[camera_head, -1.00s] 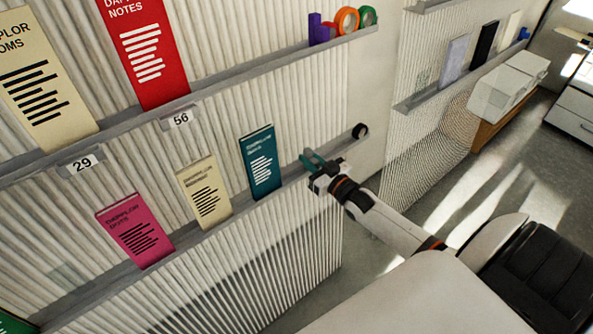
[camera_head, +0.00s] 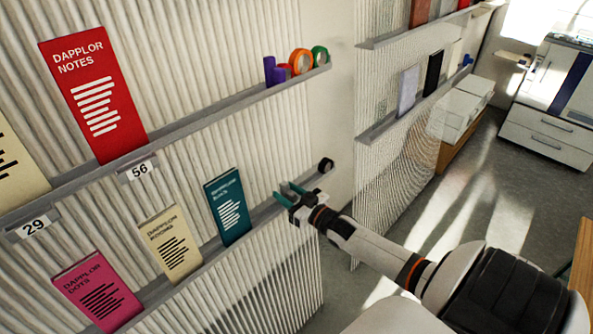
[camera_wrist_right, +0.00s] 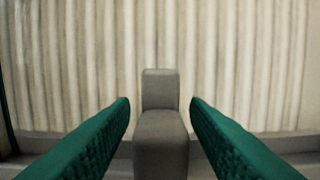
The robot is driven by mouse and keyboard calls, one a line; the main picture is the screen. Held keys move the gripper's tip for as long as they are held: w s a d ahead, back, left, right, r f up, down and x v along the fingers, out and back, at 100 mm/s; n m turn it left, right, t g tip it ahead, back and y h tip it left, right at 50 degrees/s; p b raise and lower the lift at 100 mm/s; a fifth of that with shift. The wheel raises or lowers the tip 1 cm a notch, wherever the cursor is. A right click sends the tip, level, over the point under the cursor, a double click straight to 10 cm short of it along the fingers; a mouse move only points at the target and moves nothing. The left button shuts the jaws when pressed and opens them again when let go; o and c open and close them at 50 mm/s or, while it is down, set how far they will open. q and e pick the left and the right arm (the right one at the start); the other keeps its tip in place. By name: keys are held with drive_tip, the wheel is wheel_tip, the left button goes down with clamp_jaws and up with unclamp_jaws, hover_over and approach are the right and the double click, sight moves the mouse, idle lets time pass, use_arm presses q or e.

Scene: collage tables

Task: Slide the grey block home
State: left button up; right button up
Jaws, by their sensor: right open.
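In the wrist view a grey block (camera_wrist_right: 161,142) stands centred between the two green fingers of my right gripper (camera_wrist_right: 160,108), with its taller back part upright against the ribbed wall. Thin gaps show between the block and both fingertips, so the fingers are apart and not closed on it. In the head view my right gripper (camera_head: 284,194) is at the lower ledge (camera_head: 258,217), to the right of the teal booklet (camera_head: 228,207). The grey block cannot be made out in the head view. My left gripper is not in view.
A black tape roll (camera_head: 326,165) sits at the ledge's right end. Cream (camera_head: 171,243) and pink (camera_head: 97,291) booklets stand farther left on it. The upper ledge (camera_head: 205,118) holds a red booklet (camera_head: 93,94) and tape rolls (camera_head: 300,61).

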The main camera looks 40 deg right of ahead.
drive_tip(key=s+b, duration=0.1)
drive_tip(key=s, duration=1)
drive_tip(key=shift+s+d, duration=0.35)
drive_tip(key=shift+d, duration=0.1)
